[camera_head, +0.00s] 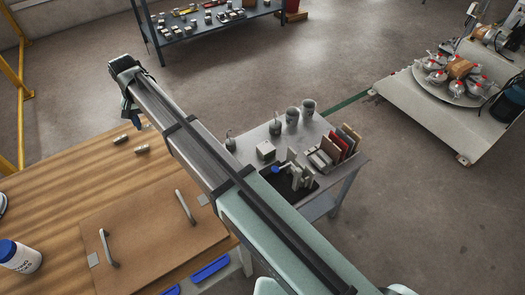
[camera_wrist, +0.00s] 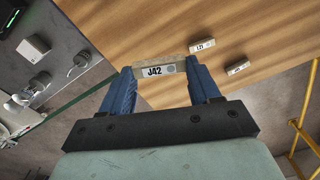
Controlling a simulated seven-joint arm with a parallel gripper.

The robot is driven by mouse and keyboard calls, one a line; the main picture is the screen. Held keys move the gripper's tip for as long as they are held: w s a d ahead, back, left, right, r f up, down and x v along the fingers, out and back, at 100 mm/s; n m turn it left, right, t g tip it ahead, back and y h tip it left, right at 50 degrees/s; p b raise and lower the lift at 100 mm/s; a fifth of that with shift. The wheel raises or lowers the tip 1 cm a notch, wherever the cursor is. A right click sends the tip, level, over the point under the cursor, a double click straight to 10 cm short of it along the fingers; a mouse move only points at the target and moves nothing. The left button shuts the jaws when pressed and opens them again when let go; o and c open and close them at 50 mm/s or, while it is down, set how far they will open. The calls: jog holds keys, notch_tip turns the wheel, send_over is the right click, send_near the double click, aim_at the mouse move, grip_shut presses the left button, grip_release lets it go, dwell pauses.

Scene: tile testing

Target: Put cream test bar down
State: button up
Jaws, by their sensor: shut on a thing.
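My gripper (camera_wrist: 161,82) has blue fingers shut on a cream test bar (camera_wrist: 157,71) marked J42, which spans the gap between the fingertips in the wrist view. The bar appears across the edge of the wooden tabletop (camera_wrist: 255,25); its height above it is hard to tell. In the head view my gripper (camera_head: 131,106) is at the far end of the arm, near the tabletop's far edge, and the held bar is not clearly visible. Two similar small bars lie on the wood, one (camera_head: 121,139) and another (camera_head: 142,149); the wrist view shows both beyond the fingers.
A brown board (camera_head: 150,230) with two handles lies on the wooden table. A white bottle with a blue cap (camera_head: 20,256) stands at left. A grey side table (camera_head: 345,150) carries cups, a white block and coloured tiles. Bare wood surrounds the two loose bars.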

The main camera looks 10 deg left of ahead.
jog(key=w+d+m, duration=0.3)
jog(key=w+d, duration=0.9)
jog(key=m, duration=1.1)
send_over(319, 134)
jog(key=shift+w+f, duration=0.15)
jog(key=shift+f, duration=12.25)
jog(key=o, duration=1)
jog(key=shift+f, duration=0.1)
